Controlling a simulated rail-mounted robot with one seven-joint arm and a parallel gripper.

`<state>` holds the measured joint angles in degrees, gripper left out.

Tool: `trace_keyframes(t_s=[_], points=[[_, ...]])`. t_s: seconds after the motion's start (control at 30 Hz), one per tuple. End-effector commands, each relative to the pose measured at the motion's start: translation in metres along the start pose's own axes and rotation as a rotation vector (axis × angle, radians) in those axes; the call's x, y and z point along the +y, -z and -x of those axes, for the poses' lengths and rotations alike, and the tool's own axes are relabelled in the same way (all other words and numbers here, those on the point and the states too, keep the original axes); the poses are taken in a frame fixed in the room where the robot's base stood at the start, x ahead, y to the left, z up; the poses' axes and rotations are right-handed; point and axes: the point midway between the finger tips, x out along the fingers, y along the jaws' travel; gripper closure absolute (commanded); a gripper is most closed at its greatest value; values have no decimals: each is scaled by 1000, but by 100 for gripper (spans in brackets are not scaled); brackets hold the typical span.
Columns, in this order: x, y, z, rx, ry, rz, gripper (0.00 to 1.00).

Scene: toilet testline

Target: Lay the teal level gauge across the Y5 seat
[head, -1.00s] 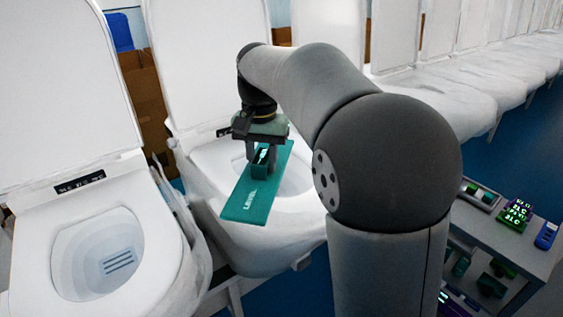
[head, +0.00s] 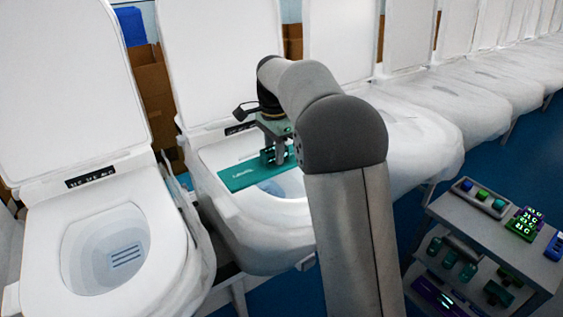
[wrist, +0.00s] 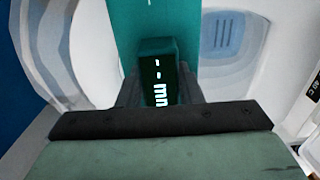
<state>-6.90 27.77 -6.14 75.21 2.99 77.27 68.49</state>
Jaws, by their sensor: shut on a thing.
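The teal level gauge (head: 240,175) is a flat bar with white lettering and a raised block handle. It spans the bowl opening of the second toilet from the left, whose white seat (head: 275,212) shows around it. My gripper (head: 274,156) is shut on the gauge's handle from above. The wrist view shows the handle (wrist: 158,75) between the fingers and the teal bar (wrist: 150,20) beyond, over the bowl. I cannot tell whether the bar touches the seat. The arm hides its right end in the head view. No Y5 mark is readable.
Another open toilet (head: 105,250) stands to the left. A row of covered toilets (head: 480,90) runs off to the right. A grey cart (head: 480,240) with several small devices stands at the lower right. Raised lids stand behind the seats.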

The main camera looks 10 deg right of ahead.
Motion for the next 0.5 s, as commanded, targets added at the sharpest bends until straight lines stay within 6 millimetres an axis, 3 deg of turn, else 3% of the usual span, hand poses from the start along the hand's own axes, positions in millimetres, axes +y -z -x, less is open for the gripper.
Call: trace_keyframes(t_s=[0.17,0.37,0.5], points=[[-7,19,-22,0,0,0,100],[-10,26,-33,1,2,2,100],[-12,30,-51,0,0,2,100]])
